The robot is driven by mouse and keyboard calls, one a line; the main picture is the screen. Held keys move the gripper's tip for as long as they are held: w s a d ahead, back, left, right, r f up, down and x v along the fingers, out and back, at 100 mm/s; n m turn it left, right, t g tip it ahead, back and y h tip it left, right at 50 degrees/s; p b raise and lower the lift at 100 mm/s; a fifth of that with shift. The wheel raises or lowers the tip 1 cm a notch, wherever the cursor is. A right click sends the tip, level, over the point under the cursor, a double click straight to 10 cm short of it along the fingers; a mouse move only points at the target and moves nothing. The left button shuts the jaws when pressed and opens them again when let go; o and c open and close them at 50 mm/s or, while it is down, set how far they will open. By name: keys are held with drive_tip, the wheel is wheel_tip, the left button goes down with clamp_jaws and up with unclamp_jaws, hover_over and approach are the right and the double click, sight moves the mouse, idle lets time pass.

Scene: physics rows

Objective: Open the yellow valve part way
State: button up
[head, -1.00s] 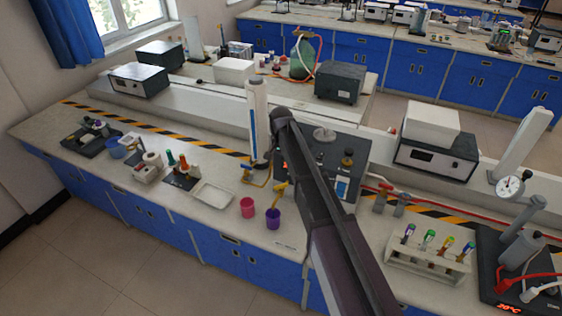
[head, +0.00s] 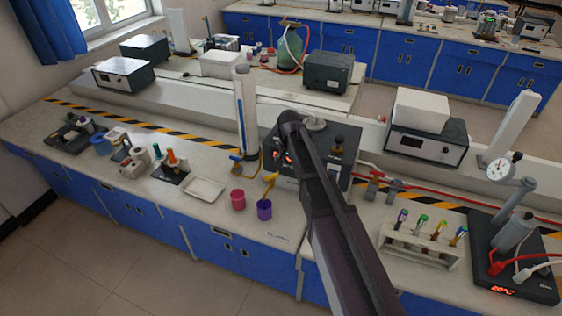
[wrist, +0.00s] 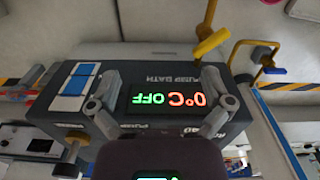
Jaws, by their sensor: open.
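The yellow valve handle (head: 270,184) sticks out at the front of the dark pump bath (head: 349,146), above a purple cup (head: 264,210). In the wrist view the yellow handle (wrist: 212,42) is at the upper right, outside my fingers and apart from them. My gripper (wrist: 158,92) is open and empty, facing the bath's front panel, with the lit display (wrist: 168,99) between its fingers. In the head view my arm hides the gripper and part of the bath.
A yellow pipe with a blue handle (head: 236,158) is at the foot of a white column (head: 246,115), left of the valve. A pink cup (head: 238,200) stands beside the purple one. A test tube rack (head: 418,248) is to the right. Bare bench lies along the front edge.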

drive_tip(key=s+d+f+n+b, duration=0.1)
drive_tip(key=s+d+f+b, duration=0.5)
drive_tip(key=s, duration=0.3)
drive_tip(key=s+d+f+n+b, duration=0.1)
drive_tip(key=s+d+f+b, duration=0.5)
drive_tip(key=s+d, duration=0.3)
drive_tip(key=shift+f+n, duration=0.4)
drive_tip(key=shift+f, duration=0.05)
